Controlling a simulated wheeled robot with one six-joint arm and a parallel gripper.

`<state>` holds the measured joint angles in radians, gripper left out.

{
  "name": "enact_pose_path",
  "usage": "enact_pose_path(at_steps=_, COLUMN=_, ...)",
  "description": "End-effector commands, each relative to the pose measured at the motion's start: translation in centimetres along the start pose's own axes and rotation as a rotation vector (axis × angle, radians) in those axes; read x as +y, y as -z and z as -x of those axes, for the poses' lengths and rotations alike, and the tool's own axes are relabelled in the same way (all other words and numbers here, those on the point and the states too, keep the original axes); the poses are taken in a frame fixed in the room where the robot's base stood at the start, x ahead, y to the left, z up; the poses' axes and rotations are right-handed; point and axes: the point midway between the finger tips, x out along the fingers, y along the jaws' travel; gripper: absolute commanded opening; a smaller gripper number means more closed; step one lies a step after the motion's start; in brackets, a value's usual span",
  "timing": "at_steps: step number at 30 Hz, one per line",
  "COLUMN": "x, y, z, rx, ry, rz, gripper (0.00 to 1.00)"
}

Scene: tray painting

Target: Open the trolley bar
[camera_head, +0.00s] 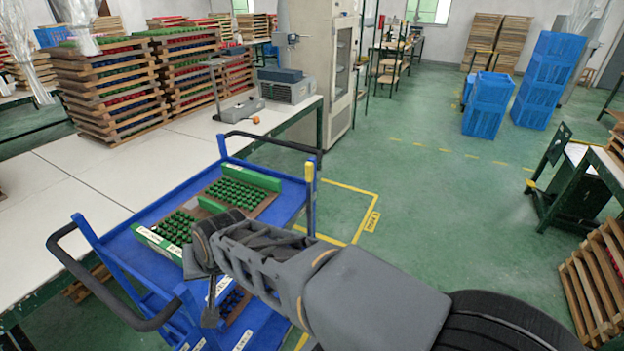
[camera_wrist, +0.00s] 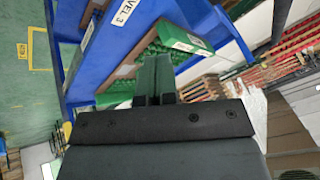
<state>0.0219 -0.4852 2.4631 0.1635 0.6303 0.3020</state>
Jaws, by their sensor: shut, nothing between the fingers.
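The blue trolley (camera_head: 290,200) stands beside the white table, with black curved handles at its near left end (camera_head: 100,290) and far end (camera_head: 270,141). A blue upright with a yellow top (camera_head: 309,175) rises at its far right corner. I cannot tell for sure which part is the bar. My gripper (camera_head: 210,316) is at the near side of the trolley, shut and empty, pointing down. In the wrist view my gripper's fingers (camera_wrist: 157,78) are together in front of the trolley's blue frame (camera_wrist: 115,45), which carries a white level label. Whether they touch it is unclear.
Trays of green pieces (camera_head: 243,193) lie on the trolley's top. The white table (camera_head: 70,190) borders it on the left, with stacked wooden trays (camera_head: 110,90). Blue crates (camera_head: 487,105) stand farther back.

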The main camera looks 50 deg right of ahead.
Motion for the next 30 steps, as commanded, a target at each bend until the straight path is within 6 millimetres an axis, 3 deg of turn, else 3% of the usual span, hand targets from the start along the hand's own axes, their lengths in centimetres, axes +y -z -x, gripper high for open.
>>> enact_pose_path(at_steps=1, x=-0.3, y=1.5, z=-2.0, rx=0.075, ry=0.053, rz=-0.178, gripper=0.00)
enact_pose_path(at_steps=5, x=-0.1, y=8.1, z=-4.7, rx=0.327, ry=0.259, rz=-0.803, gripper=0.00)
enact_pose_path(at_steps=8, x=2.5, y=13.1, z=-5.8, rx=0.531, ry=0.451, rz=-1.286, gripper=0.00)
enact_pose_path(at_steps=10, x=5.3, y=15.7, z=-6.0, rx=0.677, ry=0.603, rz=-1.597, gripper=0.00)
enact_pose_path(at_steps=12, x=8.5, y=17.5, z=-6.1, rx=0.823, ry=0.771, rz=-1.869, gripper=0.00)
enact_pose_path(at_steps=15, x=13.0, y=18.6, z=-5.8, rx=1.031, ry=1.023, rz=-2.157, gripper=0.00)
enact_pose_path(at_steps=20, x=18.6, y=18.1, z=-5.1, rx=1.324, ry=1.401, rz=-2.391, gripper=0.00)
enact_pose_path(at_steps=21, x=19.6, y=17.8, z=-5.0, rx=-1.372, ry=-1.471, rz=2.400, gripper=0.00)
enact_pose_path(at_steps=25, x=21.6, y=17.0, z=-4.5, rx=-1.350, ry=-1.488, rz=2.172, gripper=0.00)
enact_pose_path(at_steps=30, x=23.4, y=17.2, z=-4.2, rx=-1.342, ry=-1.499, rz=2.058, gripper=0.00)
